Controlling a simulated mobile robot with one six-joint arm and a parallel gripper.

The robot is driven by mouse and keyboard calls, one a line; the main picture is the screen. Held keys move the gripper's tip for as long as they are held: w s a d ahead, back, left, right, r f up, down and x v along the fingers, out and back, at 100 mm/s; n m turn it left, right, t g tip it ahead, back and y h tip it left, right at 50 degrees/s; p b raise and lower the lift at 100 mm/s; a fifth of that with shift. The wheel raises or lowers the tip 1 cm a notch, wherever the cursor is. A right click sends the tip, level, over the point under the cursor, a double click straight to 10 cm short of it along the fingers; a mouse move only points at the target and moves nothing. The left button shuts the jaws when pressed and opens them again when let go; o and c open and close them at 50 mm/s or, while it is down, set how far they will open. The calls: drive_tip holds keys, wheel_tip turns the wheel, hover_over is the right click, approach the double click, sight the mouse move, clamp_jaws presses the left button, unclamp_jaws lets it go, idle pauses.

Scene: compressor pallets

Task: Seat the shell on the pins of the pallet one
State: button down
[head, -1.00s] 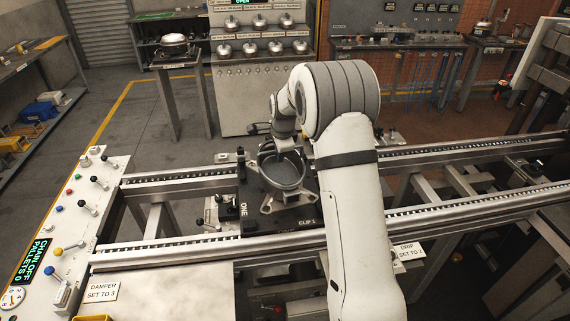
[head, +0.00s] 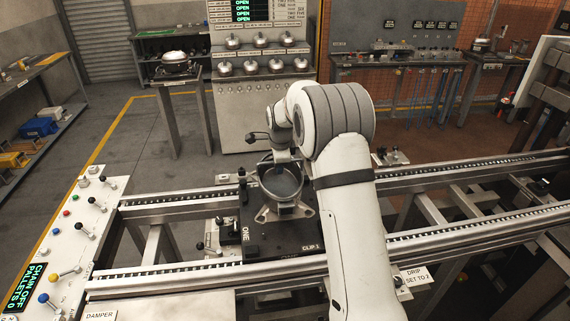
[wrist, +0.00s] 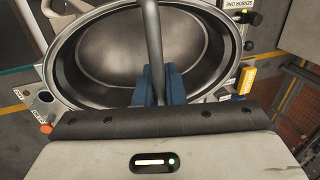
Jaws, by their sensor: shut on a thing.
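The shell (head: 284,187) is a dark grey round bowl with a light bracket of feet. It is over pallet one (head: 285,242), a black plate marked ONE and CLIP 1 between the rails. I cannot tell whether the feet touch the plate; the pins are hidden. My gripper (head: 283,157) is above the shell, partly behind my arm. In the wrist view, the blue fingers (wrist: 158,84) are shut on a grey bar across the mouth of the shell (wrist: 108,55).
The conveyor's front rail (head: 205,276) and back rail (head: 180,200) flank the pallet. A lever panel (head: 82,220) stands at the left. A rack with several metal domes (head: 260,105) stands behind. A SENSOR ONE label (wrist: 240,17) and a yellow block (wrist: 246,83) are near the shell.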

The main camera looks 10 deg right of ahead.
sight(281, 188)
drive_tip(key=shift+r+g+p, duration=0.3)
drive_tip(key=shift+r+p, duration=0.25)
drive_tip(key=shift+p, duration=0.25)
drive_tip(key=shift+s+b+x, duration=0.2)
drive_tip(key=shift+b+x, duration=0.55)
drive_tip(key=shift+x, duration=0.25)
drive_tip(key=shift+s+b+x, duration=0.2)
drive_tip(key=shift+b+x, duration=0.6)
drive_tip(key=shift+x, duration=0.2)
drive_tip(key=shift+s+b+x, duration=0.2)
drive_tip(key=shift+b+x, duration=0.55)
drive_tip(key=shift+x, duration=0.25)
drive_tip(key=shift+f, duration=0.15)
drive_tip(key=shift+s, duration=0.1)
